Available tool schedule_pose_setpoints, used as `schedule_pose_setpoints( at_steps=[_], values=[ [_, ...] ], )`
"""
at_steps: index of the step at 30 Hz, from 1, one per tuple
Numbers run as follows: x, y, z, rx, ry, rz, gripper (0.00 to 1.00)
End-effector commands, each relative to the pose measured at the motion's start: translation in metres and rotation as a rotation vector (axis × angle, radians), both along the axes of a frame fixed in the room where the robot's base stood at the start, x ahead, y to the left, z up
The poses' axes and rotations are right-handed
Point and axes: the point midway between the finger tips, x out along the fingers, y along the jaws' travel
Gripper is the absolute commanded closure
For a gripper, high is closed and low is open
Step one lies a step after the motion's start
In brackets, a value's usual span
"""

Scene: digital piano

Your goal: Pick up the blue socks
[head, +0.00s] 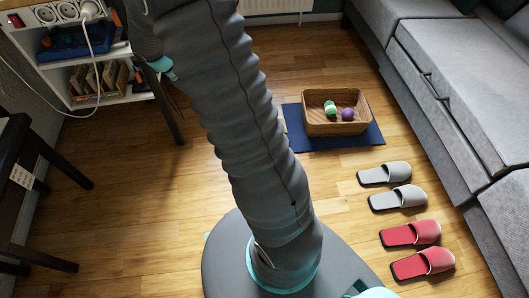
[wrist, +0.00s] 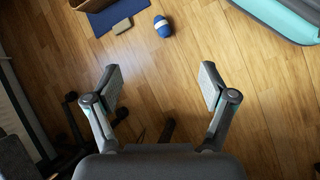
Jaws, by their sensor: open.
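The blue socks (wrist: 163,27) show in the wrist view as a rolled blue ball with a pale band, lying on the wooden floor near the top centre. They do not show in the head view, where my arm covers part of the floor. My gripper (wrist: 160,88) is open in the wrist view, its two fingers wide apart with only floor seen between them. The socks appear beyond the fingertips, apart from both fingers.
A wicker basket (head: 335,127) holding a green-and-white ball (head: 330,108) and a purple ball (head: 348,114) stands on a blue mat (head: 294,116). A small beige item (wrist: 122,26) lies by the mat. Grey slippers (head: 384,173), red slippers (head: 411,234) and a sofa (head: 455,75) are right.

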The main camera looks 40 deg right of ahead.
Motion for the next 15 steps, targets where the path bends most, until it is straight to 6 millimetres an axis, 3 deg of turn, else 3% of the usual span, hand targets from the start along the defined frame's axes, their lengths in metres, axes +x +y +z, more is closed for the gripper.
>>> schedule_pose_setpoints(
  at_steps=[1,9,15],
  values=[
    [0.006,-0.005,-0.024,-0.014,0.046,0.017,0.17],
    [0.027,-0.033,-0.128,-0.088,0.271,0.129,0.17],
    [0.03,-0.052,-0.211,-0.134,0.437,0.213,0.17]
  ],
)
